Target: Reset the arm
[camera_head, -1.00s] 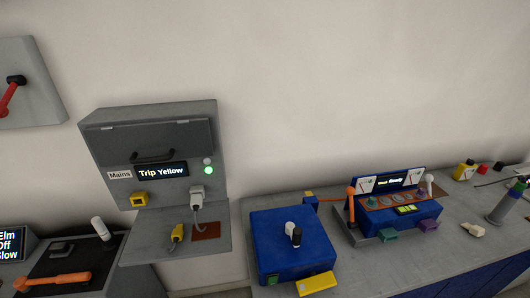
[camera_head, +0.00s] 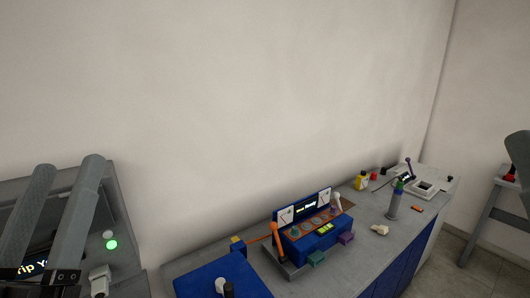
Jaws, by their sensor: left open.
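My left gripper (camera_head: 69,168) shows at the lower left, with its two grey fingers pointing up and clearly apart. It is open, with nothing seen between the fingers. It stands in front of the grey mains box (camera_head: 112,190) and covers most of that box's display. A green lamp (camera_head: 111,244) on the box is lit. My right gripper is not seen.
A blue box (camera_head: 215,275) and a blue control console (camera_head: 318,243) with an orange lever (camera_head: 277,243) stand on the grey bench (camera_head: 352,262). A grey-green cylinder (camera_head: 394,204) stands farther right. A stand (camera_head: 489,215) is at the right. The wall above is clear.

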